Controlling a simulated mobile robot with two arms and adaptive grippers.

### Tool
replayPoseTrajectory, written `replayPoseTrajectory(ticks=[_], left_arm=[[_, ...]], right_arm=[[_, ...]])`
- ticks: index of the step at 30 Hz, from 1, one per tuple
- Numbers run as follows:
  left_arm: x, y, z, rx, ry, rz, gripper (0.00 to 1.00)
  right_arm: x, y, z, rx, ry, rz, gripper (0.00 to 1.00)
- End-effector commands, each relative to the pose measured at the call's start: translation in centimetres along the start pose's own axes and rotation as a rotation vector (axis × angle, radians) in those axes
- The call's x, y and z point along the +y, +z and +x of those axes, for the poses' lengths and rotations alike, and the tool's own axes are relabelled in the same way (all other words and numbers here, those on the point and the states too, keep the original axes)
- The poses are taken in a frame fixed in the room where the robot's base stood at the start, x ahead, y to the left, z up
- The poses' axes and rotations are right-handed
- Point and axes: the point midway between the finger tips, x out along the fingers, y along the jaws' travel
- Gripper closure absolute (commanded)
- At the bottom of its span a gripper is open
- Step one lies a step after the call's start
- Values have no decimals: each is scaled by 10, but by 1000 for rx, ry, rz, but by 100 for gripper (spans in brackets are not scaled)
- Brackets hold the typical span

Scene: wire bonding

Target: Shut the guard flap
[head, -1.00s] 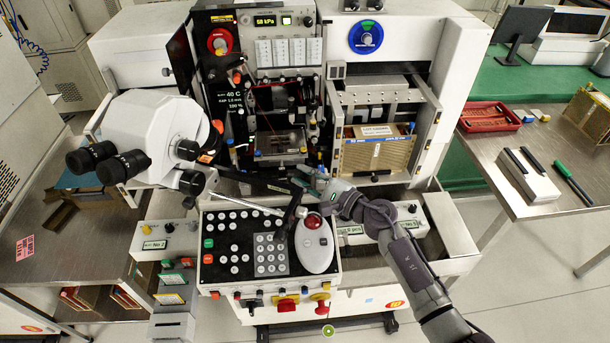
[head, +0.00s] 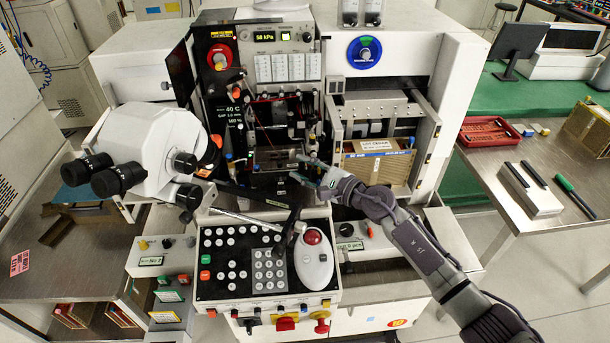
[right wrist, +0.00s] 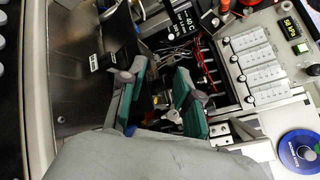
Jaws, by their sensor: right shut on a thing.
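The guard flap (head: 277,160) seems to be the dark, see-through panel at the front of the bonding area, in the middle of the machine. Its exact tilt is hard to tell. My right gripper (head: 303,172) is at the panel's right front side, above the keypad console. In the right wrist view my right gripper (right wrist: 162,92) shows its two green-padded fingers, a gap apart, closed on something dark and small. My left gripper is not in view.
A microscope head (head: 150,152) stands close on the left. The keypad console (head: 222,285) with its red button (head: 313,236) lies just below my right gripper. A brown magazine box (head: 377,165) sits in the right bay. A side table (head: 545,232) is at the right.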

Motion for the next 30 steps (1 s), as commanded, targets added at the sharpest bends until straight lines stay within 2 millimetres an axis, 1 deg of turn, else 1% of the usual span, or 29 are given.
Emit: replayPoseTrajectory(ticks=[1,13,14,15,23,25,28,30], left_arm=[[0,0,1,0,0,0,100],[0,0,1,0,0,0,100],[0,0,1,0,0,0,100],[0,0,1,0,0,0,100],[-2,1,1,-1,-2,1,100],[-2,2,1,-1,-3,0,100],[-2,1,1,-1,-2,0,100],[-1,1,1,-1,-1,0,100]], right_arm=[[-5,3,2,-4,-10,-4,100],[-5,3,2,-5,-9,-4,100],[-5,3,2,-5,-8,-4,62],[-4,3,2,-5,-8,-4,59],[-2,1,1,-2,-3,-1,59],[-2,0,-2,0,-2,-1,59],[-2,0,-13,0,-2,-3,59],[-1,-1,-25,1,0,-4,59]])
